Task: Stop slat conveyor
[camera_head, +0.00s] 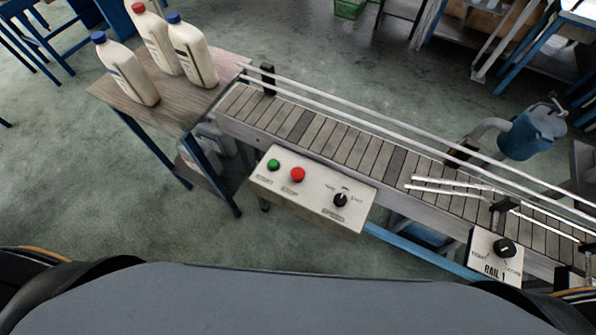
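The slat conveyor (340,142) runs from the upper middle down to the right edge, with rails along its sides. A pale control box (313,205) is fixed to its near side. The box carries a green button (273,164) at the left, a red button (298,174) beside it and a black knob (341,200) at the right. The labels are too small to read surely. Neither of my grippers shows in the head view. Nothing touches the buttons.
A wooden table (134,102) at the conveyor's left end bears several white bottles (193,52). A second box marked RAIL 1 (496,256) with a black knob is at the lower right. A blue tank (533,131) stands behind the conveyor. The floor left of the box is clear.

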